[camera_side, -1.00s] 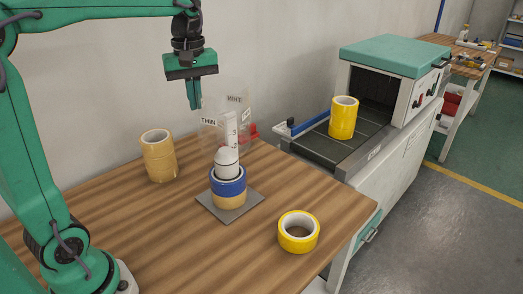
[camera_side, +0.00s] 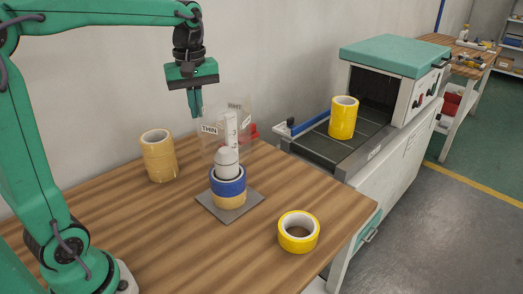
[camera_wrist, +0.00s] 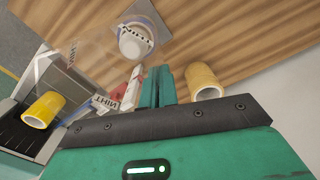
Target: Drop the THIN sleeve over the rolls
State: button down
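The clear THIN sleeve (camera_side: 209,129) hangs upright from my gripper (camera_side: 195,113), which is shut on the left side of its wall. In the wrist view, my gripper's fingers (camera_wrist: 156,88) are together at the rim of the clear sleeve (camera_wrist: 104,103). The stack on the grey plate (camera_side: 233,213) has a tan roll (camera_side: 230,201) below a blue roll (camera_side: 228,187), with a white round-topped post (camera_side: 227,160) rising through them. The sleeve's faint lower edge overlaps the post top in the side view; I cannot tell whether it surrounds it. The rolls are outside the sleeve.
A tan roll stack (camera_side: 159,157) stands at the left and a yellow roll (camera_side: 298,232) lies at the front right. A white numbered strip (camera_side: 231,130) shows through the sleeve. Another yellow roll (camera_side: 343,117) sits on the conveyor (camera_side: 330,147). The table's front left is clear.

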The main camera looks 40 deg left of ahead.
aim_at(199, 131)
jog(key=shift+f, duration=6.8)
jog(key=c, duration=1.4)
grip_release()
jog(key=shift+o, duration=0.2)
jog(key=shift+r, duration=3.5)
